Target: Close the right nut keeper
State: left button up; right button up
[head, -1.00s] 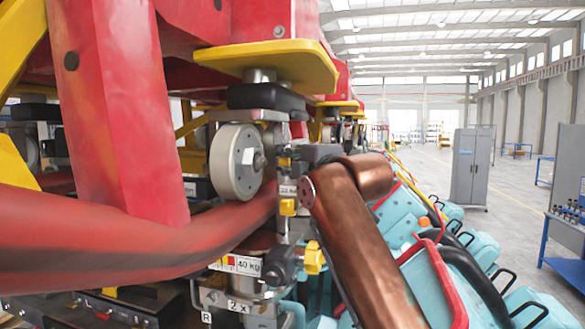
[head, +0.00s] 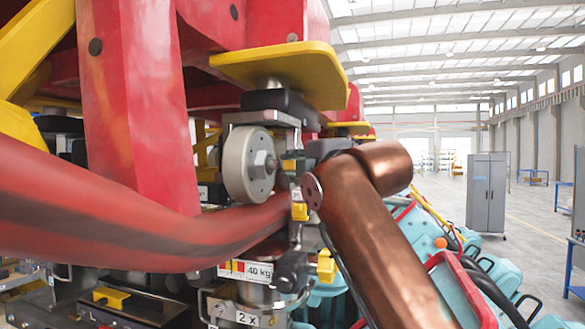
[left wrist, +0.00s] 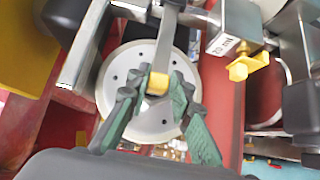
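A bare metal lever with a yellow end (left wrist: 158,83) lies across the face of a pale wheel (left wrist: 140,95) in the left wrist view. My left gripper (left wrist: 158,88) has its green-padded fingertips brought in on both sides of the yellow end and seems to hold it. The wheel also shows in the head view (head: 248,164), with a bolt at its centre. There the gripper (head: 291,167) is small and partly hidden beside the wheel. Another yellow tab (left wrist: 247,66) sits below a millimetre label. I cannot tell which part is the right nut keeper. My right gripper is out of view.
A thick red tube (head: 130,220) runs under the wheel. Yellow plates (head: 280,70) overhang it. Below are yellow knobs (head: 326,266) and a 40 KG label (head: 258,271). Open floor and a grey cabinet (head: 486,192) lie beyond.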

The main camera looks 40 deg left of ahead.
pick_arm(q)
jog(key=o, duration=0.3)
jog(key=shift+s+d+r, duration=0.15)
jog(key=shift+s, duration=0.05)
jog(key=shift+w, duration=0.15)
jog(key=shift+v, duration=6)
